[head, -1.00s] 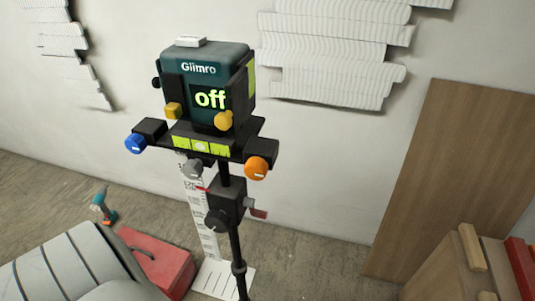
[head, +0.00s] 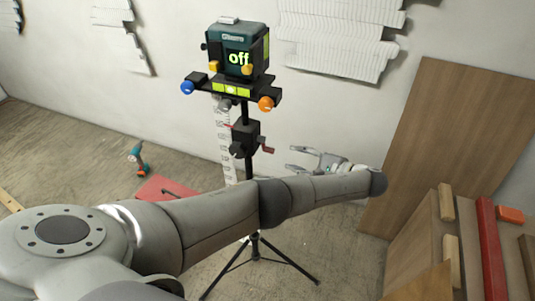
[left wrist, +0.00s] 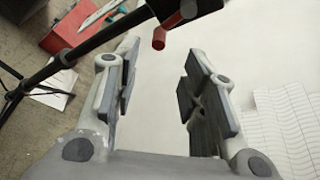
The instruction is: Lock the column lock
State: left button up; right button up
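A black column clamp block (head: 245,136) sits on the thin column of a tripod. It has a dark round knob (head: 237,150) at its lower left, a small red lever (head: 228,126) at its upper left and a red crank handle (head: 268,149) on its right. I cannot tell which of these is the lock. My left gripper (head: 291,158) is open and empty, just right of the crank. In the left wrist view the red crank grip (left wrist: 160,38) shows beyond the open fingers (left wrist: 162,62), apart from them. My right gripper is out of view.
Tripod legs (head: 254,255) spread on the floor. A red case (head: 163,189) and a drill (head: 137,157) lie left. A wooden board (head: 440,140) leans at right.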

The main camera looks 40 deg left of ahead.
aim_at(276, 152)
pick_arm(q)
jog(key=p+x, duration=0.1)
jog(key=x, duration=1)
jog(key=shift+w+d+f, duration=0.1)
jog(key=shift+w+f, duration=0.05)
